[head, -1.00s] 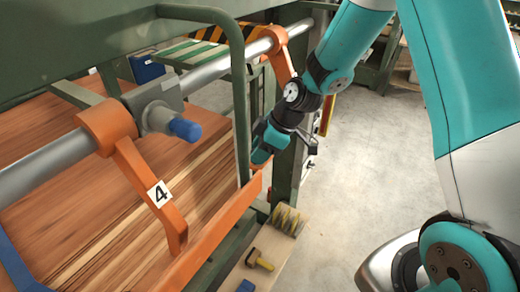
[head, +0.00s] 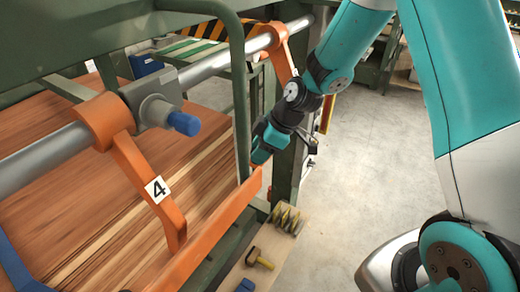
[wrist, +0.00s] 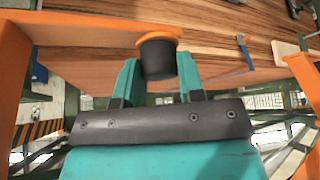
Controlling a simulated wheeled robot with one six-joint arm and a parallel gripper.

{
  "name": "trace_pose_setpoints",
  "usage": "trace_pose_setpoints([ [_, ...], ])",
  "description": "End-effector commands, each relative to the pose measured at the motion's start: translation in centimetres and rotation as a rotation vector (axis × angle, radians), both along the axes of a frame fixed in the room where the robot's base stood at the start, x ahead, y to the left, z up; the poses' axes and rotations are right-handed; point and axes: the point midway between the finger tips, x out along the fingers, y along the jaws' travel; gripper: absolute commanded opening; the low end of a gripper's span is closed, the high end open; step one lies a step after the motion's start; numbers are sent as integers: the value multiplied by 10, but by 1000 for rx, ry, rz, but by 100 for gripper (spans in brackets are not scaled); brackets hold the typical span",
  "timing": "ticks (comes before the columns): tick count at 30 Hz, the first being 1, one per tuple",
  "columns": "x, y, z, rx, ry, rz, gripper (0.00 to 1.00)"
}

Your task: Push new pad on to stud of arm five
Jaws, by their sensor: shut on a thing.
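My gripper (head: 262,150) reaches down beside the end of the orange rail in the head view. In the wrist view my gripper (wrist: 158,76) has its two teal fingers closed on the sides of a short black pad (wrist: 157,58). A round orange rim (wrist: 161,33) shows at the pad's far end; I cannot tell whether they touch, and no stud is visible. An orange arm (head: 283,52), likely arm five, hangs from the steel shaft behind my wrist in the head view. Its lower end is hidden. Arm four, with its label 4 (head: 157,189), hangs nearer.
The orange rail (head: 215,232) runs below the arms, by the wood veneer (head: 45,140). A green tube frame (head: 239,85) stands close left of my gripper. A shelf below holds a yellow-handled tool (head: 260,260) and yellow-and-dark pieces (head: 288,218). Open floor lies right.

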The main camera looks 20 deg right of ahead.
Motion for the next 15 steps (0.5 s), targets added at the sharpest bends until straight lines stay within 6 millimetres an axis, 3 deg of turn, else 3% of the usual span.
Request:
trace_pose_setpoints([
  [4, 0, 0, -1, 0, 0, 0, 13],
  [5, 0, 0, -1, -1, 0, 0, 38],
  [9, 0, 0, -1, 0, 0, 0, 66],
  [15, 0, 0, -1, 0, 0, 0, 66],
])
